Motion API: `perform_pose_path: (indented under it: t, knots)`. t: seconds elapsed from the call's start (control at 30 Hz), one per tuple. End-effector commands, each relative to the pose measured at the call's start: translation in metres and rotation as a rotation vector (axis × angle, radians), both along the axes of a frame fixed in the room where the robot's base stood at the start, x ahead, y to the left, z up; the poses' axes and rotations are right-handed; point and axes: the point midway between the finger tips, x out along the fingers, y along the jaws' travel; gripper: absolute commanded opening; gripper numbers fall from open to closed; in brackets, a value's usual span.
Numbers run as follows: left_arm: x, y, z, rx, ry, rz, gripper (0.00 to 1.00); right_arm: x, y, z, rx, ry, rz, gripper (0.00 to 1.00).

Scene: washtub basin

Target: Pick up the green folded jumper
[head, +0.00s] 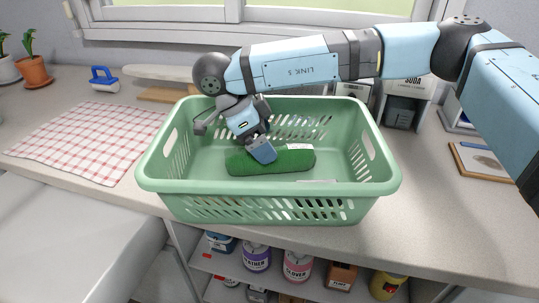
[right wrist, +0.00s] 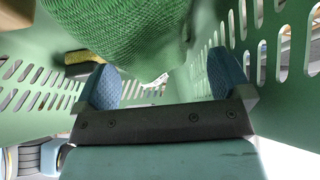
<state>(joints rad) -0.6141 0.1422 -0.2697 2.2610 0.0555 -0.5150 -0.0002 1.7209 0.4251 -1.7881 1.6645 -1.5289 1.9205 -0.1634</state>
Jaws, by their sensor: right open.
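The green folded jumper (head: 290,161) lies inside the light green slotted basket (head: 160,186), with a small white label at its upper right. In the right wrist view its knitted surface (right wrist: 125,30) fills the top middle, in front of the fingers. My right gripper (head: 262,152) reaches down into the basket at the jumper's left part and hides some of it. The right wrist view shows its two blue fingers (right wrist: 165,85) apart. I cannot tell whether they touch the jumper. My left gripper is out of view.
The basket stands on a pale counter (head: 425,190), its walls close around my right gripper. A red checked cloth (head: 90,140) lies to the left. A picture frame (head: 475,160) lies to the right. Bottles and cans stand on a shelf below.

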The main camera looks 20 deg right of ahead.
Motion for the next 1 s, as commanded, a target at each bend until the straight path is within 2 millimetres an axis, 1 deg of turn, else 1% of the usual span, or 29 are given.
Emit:
perform_pose_path:
  t: [0.03,0.13,0.23,0.37,0.4,0.47,0.5,0.53,0.77,0.83,0.93,1.0]
  knots:
    - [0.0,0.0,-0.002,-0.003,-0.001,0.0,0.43,-0.001,-0.004,-0.009,0.0,0.0,-0.001,0.96]
    - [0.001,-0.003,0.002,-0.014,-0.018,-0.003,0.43,-0.002,-0.01,-0.018,0.0,0.0,-0.001,0.96]
    - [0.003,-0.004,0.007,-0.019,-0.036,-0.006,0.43,-0.003,-0.011,-0.019,0.0,-0.001,0.0,0.96]
    - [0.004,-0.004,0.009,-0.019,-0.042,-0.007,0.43,-0.002,-0.01,-0.018,0.001,-0.002,0.0,0.96]
    - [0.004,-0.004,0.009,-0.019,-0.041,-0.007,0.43,-0.002,-0.01,-0.018,0.001,-0.002,0.0,0.87]
    - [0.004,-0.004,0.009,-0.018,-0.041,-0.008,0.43,-0.002,-0.01,-0.018,0.001,-0.001,-0.001,0.73]
    - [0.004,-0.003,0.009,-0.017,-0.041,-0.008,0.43,-0.002,-0.01,-0.018,0.001,-0.001,-0.001,0.64]
    - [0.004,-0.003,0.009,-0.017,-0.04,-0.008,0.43,-0.002,-0.01,-0.018,0.001,-0.001,-0.001,0.57]
    - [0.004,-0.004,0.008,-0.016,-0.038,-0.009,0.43,-0.002,-0.01,-0.017,0.001,-0.002,-0.001,0.57]
    - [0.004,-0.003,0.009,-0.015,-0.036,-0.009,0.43,-0.002,-0.01,-0.013,0.002,-0.002,-0.001,0.57]
    - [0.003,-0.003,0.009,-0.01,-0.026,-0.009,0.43,-0.002,-0.01,-0.001,0.002,-0.005,-0.001,0.57]
    - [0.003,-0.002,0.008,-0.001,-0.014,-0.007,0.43,-0.002,-0.01,0.013,0.002,-0.005,-0.001,0.57]
